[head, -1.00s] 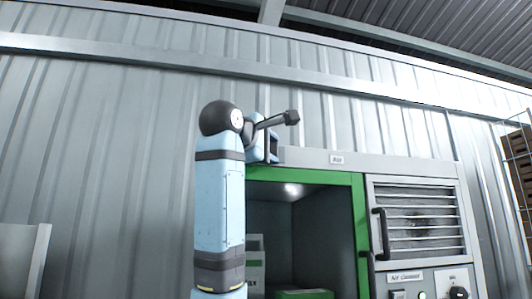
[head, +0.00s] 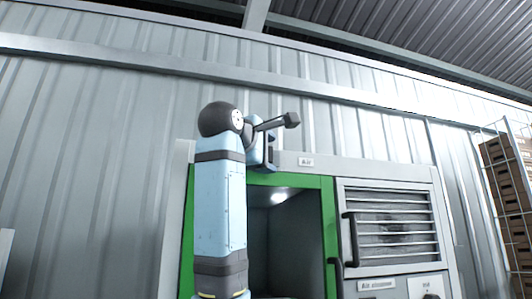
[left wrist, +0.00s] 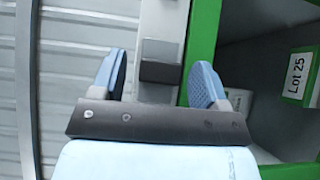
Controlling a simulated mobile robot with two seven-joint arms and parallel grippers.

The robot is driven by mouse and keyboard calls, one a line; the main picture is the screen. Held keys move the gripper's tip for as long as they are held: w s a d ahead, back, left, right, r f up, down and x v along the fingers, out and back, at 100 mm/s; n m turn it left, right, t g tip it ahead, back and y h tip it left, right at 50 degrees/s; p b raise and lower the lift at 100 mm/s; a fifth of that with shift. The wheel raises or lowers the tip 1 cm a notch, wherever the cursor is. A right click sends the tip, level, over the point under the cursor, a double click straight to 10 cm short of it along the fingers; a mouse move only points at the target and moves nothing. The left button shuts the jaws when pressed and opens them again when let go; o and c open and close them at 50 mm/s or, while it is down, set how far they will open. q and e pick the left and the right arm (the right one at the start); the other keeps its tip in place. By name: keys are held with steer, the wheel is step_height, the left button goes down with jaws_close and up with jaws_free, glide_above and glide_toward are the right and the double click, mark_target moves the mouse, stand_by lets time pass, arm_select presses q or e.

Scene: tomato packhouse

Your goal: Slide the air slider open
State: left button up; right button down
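The air slider appears in the left wrist view as a dark block-shaped knob (left wrist: 160,72) on a pale grey rail beside a green frame. My left gripper (left wrist: 158,68) is open, one blue finger on each side of the knob, with gaps showing; I cannot tell how deep the knob sits between them. In the head view, my left gripper (head: 271,152) is at the cabinet's top strip, left of the "Air" label (head: 306,162); my arm hides its fingertips and the knob. My right gripper is not in view.
The cabinet has a green-framed opening (head: 328,225) and a louvred panel (head: 390,222) with dark handles. A "Lot 25" label (left wrist: 298,75) shows inside the opening. A rack of brown crates (head: 505,175) stands at right. Corrugated wall (head: 110,130) lies behind.

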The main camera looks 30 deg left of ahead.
arm_select(q)
steer(key=s+d+b, duration=0.1)
steer(key=s+b, duration=0.6)
steer(key=s, duration=0.6)
steer(key=shift+s+b, duration=0.3)
steer(key=shift+s, duration=0.1)
